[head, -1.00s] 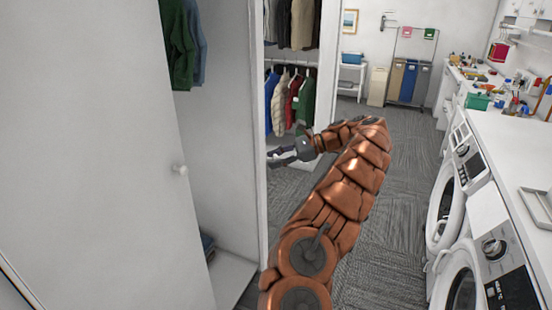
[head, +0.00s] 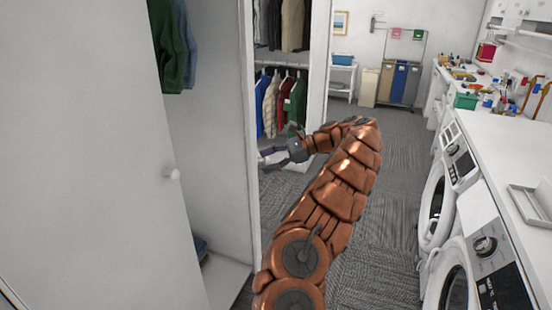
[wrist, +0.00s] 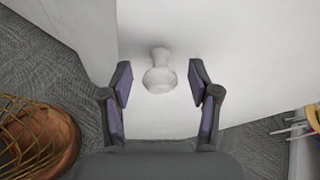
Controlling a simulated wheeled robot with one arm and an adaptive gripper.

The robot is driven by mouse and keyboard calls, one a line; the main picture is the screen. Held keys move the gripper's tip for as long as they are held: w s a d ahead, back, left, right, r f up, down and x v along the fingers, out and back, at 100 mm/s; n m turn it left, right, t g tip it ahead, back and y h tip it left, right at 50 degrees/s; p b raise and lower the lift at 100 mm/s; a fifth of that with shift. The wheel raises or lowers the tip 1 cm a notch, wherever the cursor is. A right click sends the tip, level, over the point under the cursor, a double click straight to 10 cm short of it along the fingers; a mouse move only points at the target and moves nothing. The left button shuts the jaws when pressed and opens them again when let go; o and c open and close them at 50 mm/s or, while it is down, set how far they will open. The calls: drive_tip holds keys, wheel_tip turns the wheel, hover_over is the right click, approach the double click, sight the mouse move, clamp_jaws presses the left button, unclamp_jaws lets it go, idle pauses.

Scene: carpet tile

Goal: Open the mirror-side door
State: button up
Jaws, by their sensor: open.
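A white door (head: 85,130) with a round white knob (head: 172,174) fills the left of the head view. Beside its right edge I see into a white closet with hanging clothes. My gripper (head: 268,156) is open, to the right of this door and beyond the closet's side panel in the picture. In the wrist view, a pale round knob (wrist: 159,78) on a white panel (wrist: 225,45) lies ahead between the open fingers (wrist: 160,95). No finger visibly touches it. I cannot tell whether it is the same knob as in the head view.
A second closet with hanging clothes (head: 280,100) stands behind my gripper. Washing machines (head: 470,270) and a white counter (head: 510,160) line the right side. Grey carpet (head: 390,160) is clear between. A wire basket (wrist: 35,135) shows at left in the wrist view.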

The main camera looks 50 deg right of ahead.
drive_tip(key=v, duration=0.7)
idle(0.6)
drive_tip(key=shift+s+d, duration=0.15)
drive_tip(key=shift+c, duration=0.4)
